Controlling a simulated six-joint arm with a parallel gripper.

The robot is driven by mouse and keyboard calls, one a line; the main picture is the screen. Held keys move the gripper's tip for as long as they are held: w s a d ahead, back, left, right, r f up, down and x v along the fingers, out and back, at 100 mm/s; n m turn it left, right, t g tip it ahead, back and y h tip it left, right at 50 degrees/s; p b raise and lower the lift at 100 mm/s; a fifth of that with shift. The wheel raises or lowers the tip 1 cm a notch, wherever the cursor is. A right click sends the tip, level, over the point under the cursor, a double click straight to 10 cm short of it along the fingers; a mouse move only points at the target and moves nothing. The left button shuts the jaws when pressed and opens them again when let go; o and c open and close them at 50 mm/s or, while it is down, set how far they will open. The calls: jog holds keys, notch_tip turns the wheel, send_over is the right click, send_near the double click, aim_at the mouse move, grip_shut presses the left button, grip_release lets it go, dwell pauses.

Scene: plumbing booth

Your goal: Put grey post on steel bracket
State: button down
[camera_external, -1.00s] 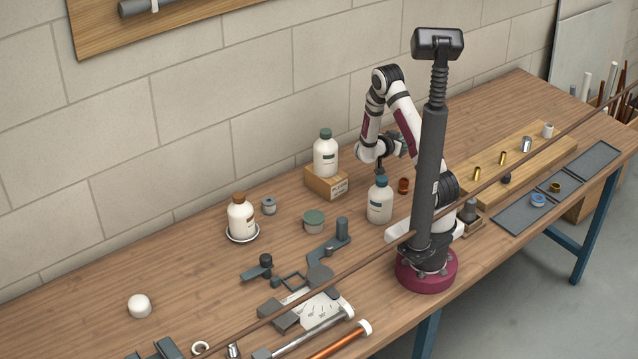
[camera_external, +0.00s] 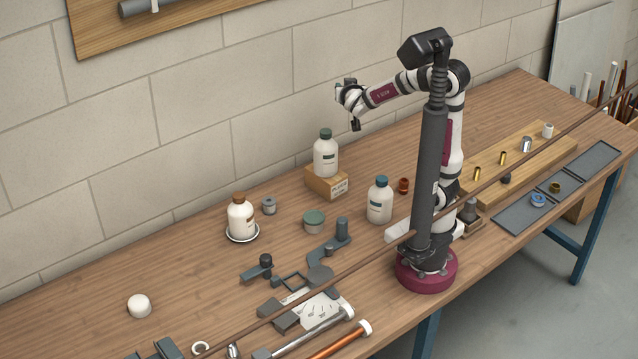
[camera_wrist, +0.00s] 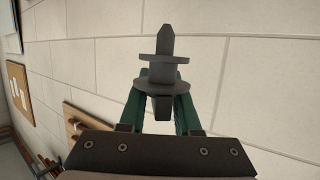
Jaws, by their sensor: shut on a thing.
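My gripper (camera_wrist: 161,92) has green fingers and is shut on the grey post (camera_wrist: 164,72). The post shows in the wrist view with a pointed tip, two round flanges and a square lower end between the fingers. In the external view my gripper (camera_external: 355,122) is raised high in front of the wall, above and behind the bench items; the post there is too small to make out clearly. Several grey metal fittings lie on the bench. One, with an upright cylinder (camera_external: 342,229), may be the steel bracket, but I cannot tell for sure.
A white bottle (camera_external: 326,153) stands on a wooden block (camera_external: 327,184) below my gripper. Other bottles (camera_external: 380,200) (camera_external: 241,215), a green-lidded jar (camera_external: 314,221) and pipes (camera_external: 335,342) crowd the bench. A long brown rod (camera_external: 375,255) crosses the view.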

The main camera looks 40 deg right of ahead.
jog(key=s+a+f+n+t+y, duration=0.15)
jog(key=a+n+y, duration=0.5)
jog(key=a, duration=1.25)
jog(key=n+g+y, duration=0.4)
jog(key=n+y, duration=0.6)
jog(key=y, duration=0.3)
send_over(268, 309)
jog(key=shift+h, duration=0.25)
notch_tip(268, 309, down, 26)
jog(key=shift+f, duration=0.15)
jog(key=shift+f, duration=0.1)
jog(key=c, duration=0.6)
grip_release()
